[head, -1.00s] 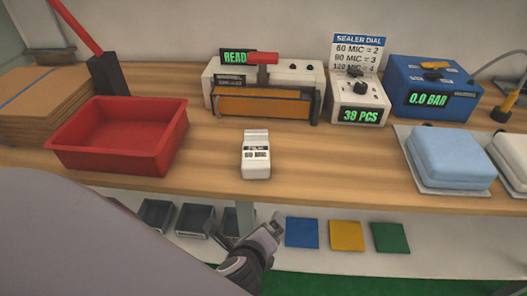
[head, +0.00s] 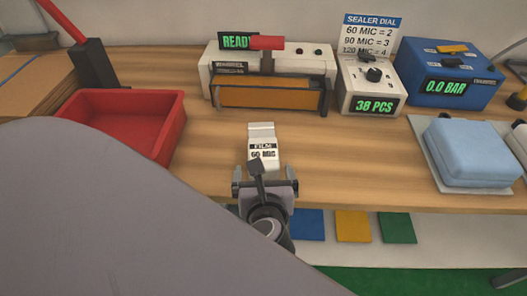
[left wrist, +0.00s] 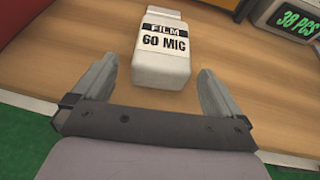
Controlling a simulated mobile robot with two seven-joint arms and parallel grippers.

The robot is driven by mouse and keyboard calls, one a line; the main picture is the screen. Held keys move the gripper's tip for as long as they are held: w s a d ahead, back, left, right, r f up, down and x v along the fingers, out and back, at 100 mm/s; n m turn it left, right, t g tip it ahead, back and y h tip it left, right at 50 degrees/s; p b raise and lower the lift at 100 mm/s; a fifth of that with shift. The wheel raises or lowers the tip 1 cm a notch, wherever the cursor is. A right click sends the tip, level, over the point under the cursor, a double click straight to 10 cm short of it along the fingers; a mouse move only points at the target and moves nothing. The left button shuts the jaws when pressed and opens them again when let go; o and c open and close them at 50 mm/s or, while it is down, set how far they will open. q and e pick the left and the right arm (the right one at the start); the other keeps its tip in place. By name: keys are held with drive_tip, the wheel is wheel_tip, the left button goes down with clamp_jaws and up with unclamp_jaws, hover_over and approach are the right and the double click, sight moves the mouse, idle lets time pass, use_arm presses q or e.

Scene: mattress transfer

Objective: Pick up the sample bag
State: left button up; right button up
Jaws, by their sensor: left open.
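The sample bag (head: 262,150) is a small white packet labelled "FILM 60 MIC". It lies on the wooden bench in front of the sealer, and it also shows in the left wrist view (left wrist: 163,62). My left gripper (head: 264,176) is open at the bench's front edge, just in front of the bag. In the left wrist view its two fingers stand apart, with the near end of the bag lined up between them. The fingers do not appear to touch the bag. My right gripper is not in view.
A red tray (head: 161,137) stands left of the bag. Behind the bag is the sealer (head: 290,58) with an orange front. The dial box (head: 368,85), a blue pressure box (head: 445,72) and a light blue cushion-like block (head: 468,152) are to the right. Bench around the bag is clear.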

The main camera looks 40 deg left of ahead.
sight(263, 159)
use_arm(q)
drive_tip(key=x, duration=0.6)
drive_tip(key=shift+w+a+b, duration=0.15)
drive_tip(key=shift+w+b, duration=0.1)
drive_tip(key=shift+b, duration=0.05)
drive_tip(key=c, duration=1.1)
drive_tip(key=shift+r, duration=0.15)
drive_tip(key=shift+c, duration=0.2)
